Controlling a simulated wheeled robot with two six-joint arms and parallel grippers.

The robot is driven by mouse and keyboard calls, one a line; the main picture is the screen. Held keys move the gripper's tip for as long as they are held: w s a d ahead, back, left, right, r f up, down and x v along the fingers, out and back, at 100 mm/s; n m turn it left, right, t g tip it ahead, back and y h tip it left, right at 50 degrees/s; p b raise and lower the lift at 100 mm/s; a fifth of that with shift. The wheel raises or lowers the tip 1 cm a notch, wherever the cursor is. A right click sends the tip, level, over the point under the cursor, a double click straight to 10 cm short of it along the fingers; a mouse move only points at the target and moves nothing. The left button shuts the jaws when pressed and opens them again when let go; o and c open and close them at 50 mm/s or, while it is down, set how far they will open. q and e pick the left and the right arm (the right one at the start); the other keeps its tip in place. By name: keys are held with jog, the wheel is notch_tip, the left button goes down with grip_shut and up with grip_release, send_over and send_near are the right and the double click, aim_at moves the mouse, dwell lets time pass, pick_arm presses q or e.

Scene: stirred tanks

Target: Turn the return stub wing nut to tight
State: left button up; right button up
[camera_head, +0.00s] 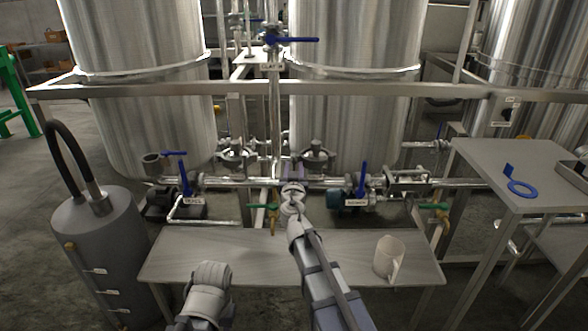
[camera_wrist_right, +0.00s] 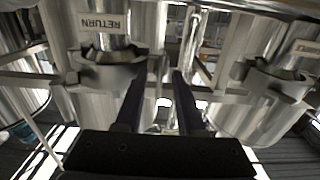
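A stub with an upside-down RETURN label (camera_wrist_right: 103,23) is at the upper left of the right wrist view, with a grey clamp (camera_wrist_right: 105,72) around it. I cannot make out its wing nut or how tight it is. In the head view, two clamped stubs, a left one (camera_head: 237,155) and a right one (camera_head: 317,158), stand in front of the tanks; their labels are not readable there. My right gripper (camera_wrist_right: 160,74) is open, its dark fingers apart and seemingly empty, between the two clamps. In the head view the right gripper (camera_head: 294,171) is partly hidden by its wrist. My left gripper is not visible.
Pipes and blue-handled valves (camera_head: 362,182) surround the right arm. A bench (camera_head: 240,254) with a beige jug (camera_head: 389,257) lies below. A grey cylinder (camera_head: 95,250) stands left; a side table (camera_head: 480,165) with a blue ring (camera_head: 522,188) stands right.

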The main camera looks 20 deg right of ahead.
jog(key=v, duration=0.8)
dwell(0.4)
